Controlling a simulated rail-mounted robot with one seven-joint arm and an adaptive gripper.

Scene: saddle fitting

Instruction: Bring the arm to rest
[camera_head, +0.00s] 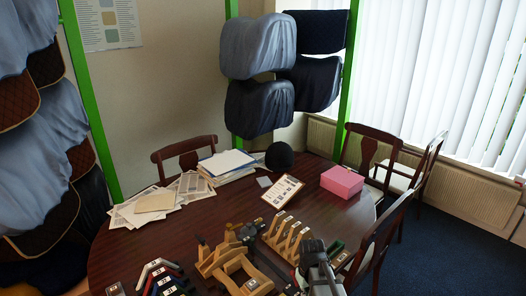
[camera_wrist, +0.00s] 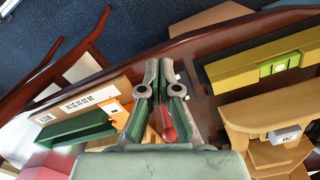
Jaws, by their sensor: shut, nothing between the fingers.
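My gripper (camera_wrist: 159,63) reaches into the wrist view from the bottom, its two grey-green fingers close together with nothing held between them. In the head view, part of my arm (camera_head: 316,262) shows at the bottom, right of centre, over the near edge of the table (camera_head: 140,235). In the wrist view a red rounded thing (camera_wrist: 168,132) shows between and below the finger links, apart from the fingertips as far as I can tell.
Wooden racks (camera_head: 228,262) and gauges crowd the table's near side. A pink box (camera_head: 342,182), papers (camera_head: 150,203) and chairs (camera_head: 184,155) stand farther off. In the wrist view a wooden block with a tag (camera_wrist: 285,135) is right of the fingers, and a green piece (camera_wrist: 75,133) left.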

